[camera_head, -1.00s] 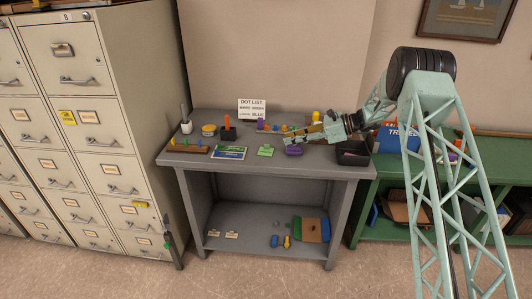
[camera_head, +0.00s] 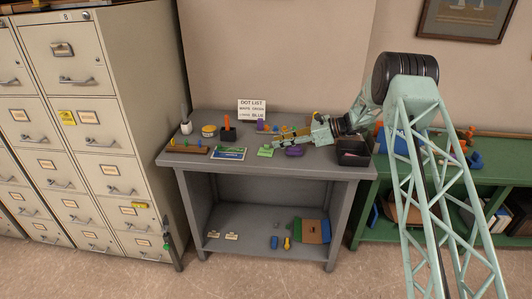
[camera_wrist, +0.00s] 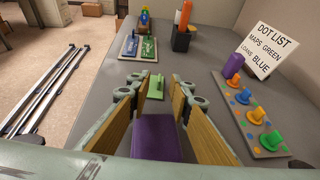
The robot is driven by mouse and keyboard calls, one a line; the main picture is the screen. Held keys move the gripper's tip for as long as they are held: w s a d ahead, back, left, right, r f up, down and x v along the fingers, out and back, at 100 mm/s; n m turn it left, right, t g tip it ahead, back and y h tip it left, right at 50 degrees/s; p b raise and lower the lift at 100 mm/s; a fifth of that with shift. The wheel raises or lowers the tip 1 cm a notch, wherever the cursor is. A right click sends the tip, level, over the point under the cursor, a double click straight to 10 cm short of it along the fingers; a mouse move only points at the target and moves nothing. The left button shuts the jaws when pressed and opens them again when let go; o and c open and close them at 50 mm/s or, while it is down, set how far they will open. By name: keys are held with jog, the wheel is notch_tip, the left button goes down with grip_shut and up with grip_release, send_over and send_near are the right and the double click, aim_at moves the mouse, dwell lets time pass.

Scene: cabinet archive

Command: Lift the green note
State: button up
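The green note (camera_head: 265,151) lies on the grey table near its front edge, with a raised strip on top. It also shows in the wrist view (camera_wrist: 156,88), beyond and between my fingertips. My gripper (camera_head: 277,141) is open, with its two wooden-faced fingers apart and nothing gripped. In the head view its tips are just above and right of the green note, apart from it as far as I can tell. A purple block (camera_head: 294,151) lies right of the note. It shows low between the fingers in the wrist view (camera_wrist: 155,140).
A black holder with an orange stick (camera_head: 227,132) and a dot-list sign (camera_head: 252,107) stand behind. A peg board (camera_wrist: 255,125) is to the right in the wrist view. A black bin (camera_head: 353,151) stands at the table's right end.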

aim_at(270, 149)
jog(key=x, duration=0.1)
jog(key=b+x, duration=0.1)
jog(key=x, duration=0.1)
jog(key=shift+f, duration=0.35)
jog(key=shift+x, duration=0.9)
jog(key=shift+r, duration=0.1)
grip_shut()
